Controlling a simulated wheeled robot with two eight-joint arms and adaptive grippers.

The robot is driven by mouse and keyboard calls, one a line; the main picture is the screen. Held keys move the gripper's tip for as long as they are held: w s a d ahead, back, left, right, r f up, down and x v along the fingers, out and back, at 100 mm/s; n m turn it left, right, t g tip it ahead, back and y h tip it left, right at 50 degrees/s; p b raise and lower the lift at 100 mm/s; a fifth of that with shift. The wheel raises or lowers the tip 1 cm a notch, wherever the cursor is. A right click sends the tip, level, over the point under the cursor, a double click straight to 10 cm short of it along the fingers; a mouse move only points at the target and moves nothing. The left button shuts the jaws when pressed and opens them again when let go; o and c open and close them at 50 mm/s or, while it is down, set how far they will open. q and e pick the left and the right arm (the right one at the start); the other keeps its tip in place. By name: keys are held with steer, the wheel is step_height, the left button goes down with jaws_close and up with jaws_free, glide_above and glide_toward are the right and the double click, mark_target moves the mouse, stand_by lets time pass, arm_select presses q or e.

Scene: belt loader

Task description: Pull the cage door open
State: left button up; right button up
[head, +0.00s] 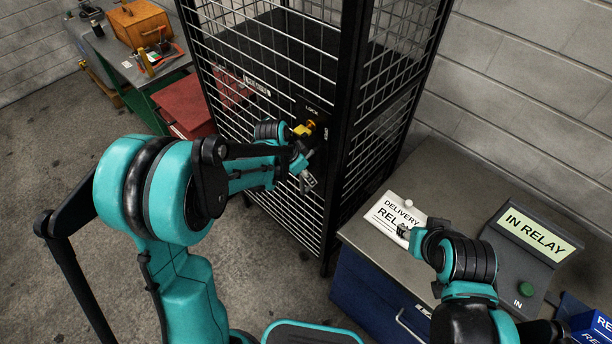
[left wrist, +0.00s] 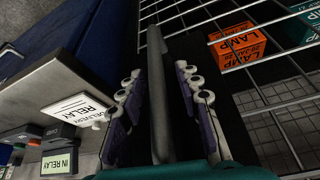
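The cage (head: 347,130) stands in the middle of the head view, with a black frame and a wire-mesh door (head: 262,65) facing me; the door looks shut. A black lock plate with a yellow-orange knob (head: 311,124) sits near the door's right edge. My left gripper (head: 303,148) is at the door just below the knob, partly hiding it. In the left wrist view its fingers (left wrist: 160,105) are apart, one on each side of a dark upright bar (left wrist: 157,85), with gaps visible on both sides. My right gripper (head: 404,234) is over the bench at right, by a card; its opening is unclear.
The grey bench (head: 445,180) right of the cage holds a "DELIVERY RELAY" card (head: 393,216) and an "IN RELAY" box (head: 530,245). An orange lamp box (left wrist: 240,47) shows behind mesh. A workbench (head: 140,72) with a red cabinet (head: 187,105) stands at left. Floor before the door is open.

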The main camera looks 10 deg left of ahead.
arm_select(q)
jaws_close()
steer(key=shift+s, duration=0.1)
stand_by(0.4)
